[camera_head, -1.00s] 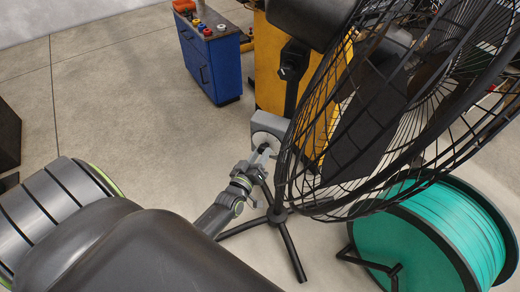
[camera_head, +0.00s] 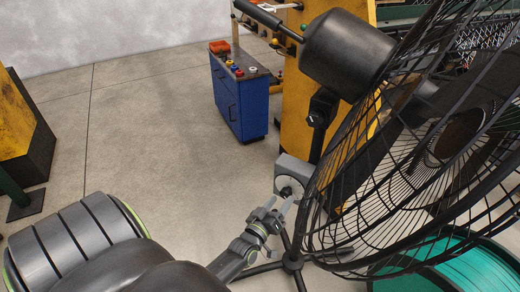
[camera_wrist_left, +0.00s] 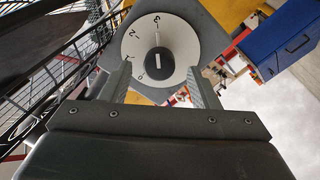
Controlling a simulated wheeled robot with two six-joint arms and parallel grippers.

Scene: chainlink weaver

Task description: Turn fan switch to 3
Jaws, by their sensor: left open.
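The fan (camera_head: 345,55) stands at the right in the head view, with its grey switch box (camera_head: 290,170) on the stand. In the left wrist view, the white dial (camera_wrist_left: 178,42) bears the marks 0, 1, 2 and 3. Its black knob (camera_wrist_left: 159,62) carries a white line that runs roughly up and down in the picture; I cannot tell exactly which mark it is set to. My left gripper (camera_head: 279,203) is open just in front of the dial. In the wrist view its fingers (camera_wrist_left: 159,84) lie either side of the knob, apart from it. My right gripper is not in view.
The fan's wire cage (camera_head: 345,205) is close to the right of my left gripper. A teal reel (camera_head: 470,272) lies below it. A blue cabinet (camera_head: 240,103) and a yellow structure (camera_head: 297,110) stand behind. The floor to the left is mostly clear.

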